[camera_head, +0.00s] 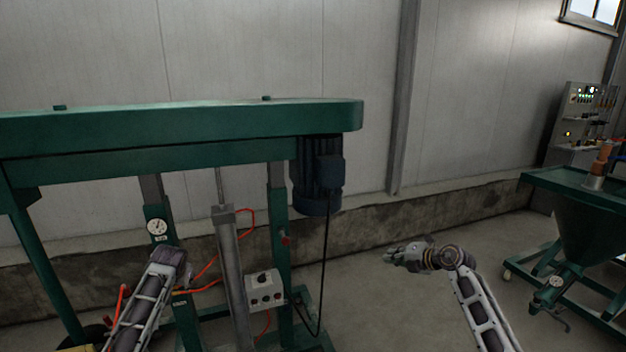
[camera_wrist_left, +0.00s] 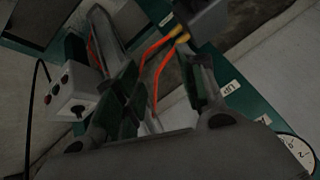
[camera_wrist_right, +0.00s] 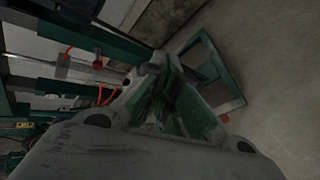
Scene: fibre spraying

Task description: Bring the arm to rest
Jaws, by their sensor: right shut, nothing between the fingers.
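My right gripper (camera_head: 390,254) is over the open floor right of the green machine, pointing left. It is shut and empty. In the right wrist view its fingertips (camera_wrist_right: 164,66) come together, with part of the machine frame beyond. My left arm reaches up in front of the machine's legs in the head view, and its fingers are hidden there. In the left wrist view my left gripper (camera_wrist_left: 160,78) shows its fingers apart, with red hoses visible behind the gap. I see nothing held in it.
The green machine (camera_head: 180,117) fills the left, with a dark motor (camera_head: 318,180), a grey control box (camera_head: 265,288) and a pressure gauge (camera_head: 157,227) near my left arm. A green hopper stand (camera_head: 590,225) is at right. Bare floor lies between them.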

